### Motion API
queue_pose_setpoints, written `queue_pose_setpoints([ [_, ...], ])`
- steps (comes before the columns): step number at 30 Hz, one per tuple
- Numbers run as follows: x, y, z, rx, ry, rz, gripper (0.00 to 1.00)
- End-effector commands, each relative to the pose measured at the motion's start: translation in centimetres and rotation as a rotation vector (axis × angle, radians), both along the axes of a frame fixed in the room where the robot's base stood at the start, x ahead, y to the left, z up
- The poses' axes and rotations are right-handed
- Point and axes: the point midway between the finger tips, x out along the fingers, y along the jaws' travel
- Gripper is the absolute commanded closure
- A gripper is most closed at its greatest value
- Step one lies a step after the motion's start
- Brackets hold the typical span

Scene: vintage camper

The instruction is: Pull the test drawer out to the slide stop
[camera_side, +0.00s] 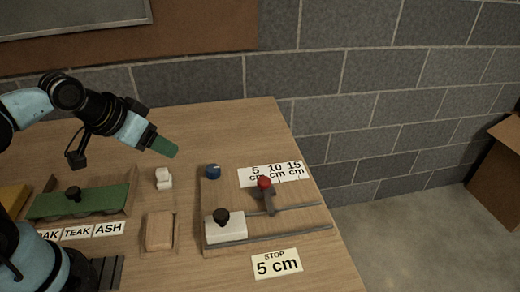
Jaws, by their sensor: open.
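A white block with a black knob, which looks like the test drawer (225,232), sits at the left end of two grey rails (290,236) on a wooden board. A grey crossbar with a red knob (264,183), seemingly the slide stop, lies across the rails to its right, with a gap between. A strip labelled 5, 10 and 15 cm (284,172) lies behind it; I cannot tell exactly which mark the stop matches. A card (276,264) reads "STOP 5 cm". My gripper (165,148), with green fingers, is open and empty above the table, left of and behind the drawer.
A blue knob (213,171) stands at the board's back left corner. The table's right edge is close to the rail ends.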

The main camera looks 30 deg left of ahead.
Motion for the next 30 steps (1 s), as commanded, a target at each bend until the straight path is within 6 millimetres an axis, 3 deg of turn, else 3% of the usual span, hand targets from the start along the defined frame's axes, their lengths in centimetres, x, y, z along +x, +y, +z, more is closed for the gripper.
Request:
queue_pose_setpoints([
  [5,0.4,-1.6,0.6,0.060,0.056,-0.141,0.41],
  [8,0.7,-4.0,1.4,0.151,0.137,-0.364,0.41],
  [15,0.6,-11.2,3.2,0.389,0.344,-1.067,0.41],
  [21,-0.2,-15.3,4.0,0.493,0.439,-1.489,0.41],
  [25,-0.5,-16.3,4.1,0.517,0.462,-1.606,0.41],
  [30,-0.5,-16.5,3.4,0.521,0.467,-1.629,0.41],
])
